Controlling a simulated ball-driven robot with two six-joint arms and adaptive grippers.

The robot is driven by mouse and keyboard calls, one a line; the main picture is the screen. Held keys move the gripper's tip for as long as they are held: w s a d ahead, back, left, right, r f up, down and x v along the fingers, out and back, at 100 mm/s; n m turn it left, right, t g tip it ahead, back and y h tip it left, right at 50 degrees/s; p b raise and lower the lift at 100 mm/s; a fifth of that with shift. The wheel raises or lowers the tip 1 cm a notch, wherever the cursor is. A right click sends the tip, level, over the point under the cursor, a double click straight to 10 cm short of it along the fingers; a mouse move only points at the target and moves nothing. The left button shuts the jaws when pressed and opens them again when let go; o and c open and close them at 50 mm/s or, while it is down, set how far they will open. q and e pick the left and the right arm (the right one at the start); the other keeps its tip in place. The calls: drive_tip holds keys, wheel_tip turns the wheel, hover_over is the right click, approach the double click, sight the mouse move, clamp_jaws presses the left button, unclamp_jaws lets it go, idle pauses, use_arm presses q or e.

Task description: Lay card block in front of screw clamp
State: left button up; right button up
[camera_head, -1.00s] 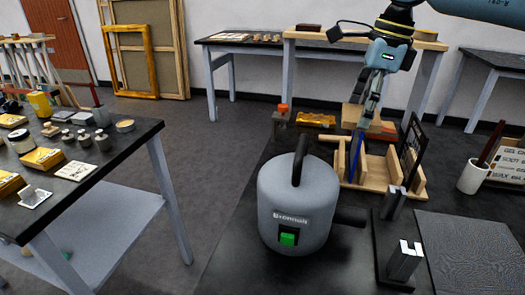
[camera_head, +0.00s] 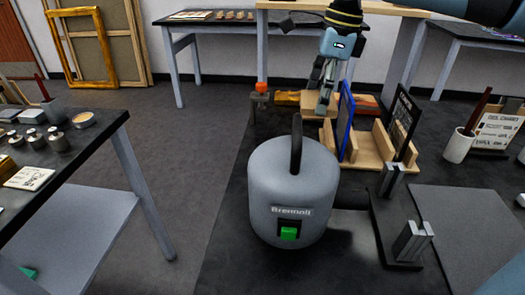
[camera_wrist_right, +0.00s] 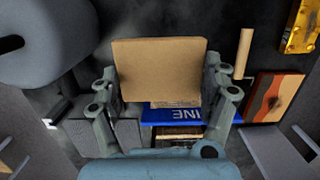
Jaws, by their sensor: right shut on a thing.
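The card block (camera_wrist_right: 160,70) is a plain tan block between the fingers of my right gripper (camera_wrist_right: 163,92) in the right wrist view. In the head view the block (camera_head: 314,101) shows partly behind the fingers of my right gripper (camera_head: 322,106), which is shut on it. It is near the wooden rack's left end. A small dark stand with an orange top (camera_head: 261,92), which may be the screw clamp, is left of the block. Its details are too small to be sure. My left gripper is not in view.
A grey canister (camera_head: 268,185) with a black handle stands in front. The wooden rack (camera_head: 372,158) holds a blue panel (camera_head: 346,120) and a dark board (camera_head: 404,122). Metal brackets on a black base (camera_head: 380,225) and a grey mat (camera_head: 465,230) are at the right.

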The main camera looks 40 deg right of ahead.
wheel_tip(320, 180, down, 2)
drive_tip(key=shift+f, duration=0.1)
drive_tip(key=shift+w+a+f+b, duration=0.1)
drive_tip(key=shift+w+f+b, duration=0.05)
drive_tip(key=shift+b, duration=0.2)
drive_tip(key=w+a+f, duration=0.1)
drive_tip(key=w+f, duration=0.1)
drive_tip(key=w, duration=0.1)
drive_tip(key=w+a+f, duration=0.2)
drive_tip(key=w, duration=0.1)
drive_tip(key=w+a+f, duration=0.2)
drive_tip(key=w, duration=0.1)
drive_tip(key=shift+w+a+f, duration=0.15)
drive_tip(key=shift+w+f, duration=0.05)
drive_tip(key=shift+w, duration=0.05)
drive_tip(key=shift+w+a+f, duration=0.1)
drive_tip(key=shift+w+f, duration=0.1)
drive_tip(key=shift+f, duration=1.95)
drive_tip(key=shift+s+f, duration=0.1)
drive_tip(key=shift+f, duration=0.1)
drive_tip(key=o, duration=1.1)
drive_tip(key=shift+r, duration=0.1)
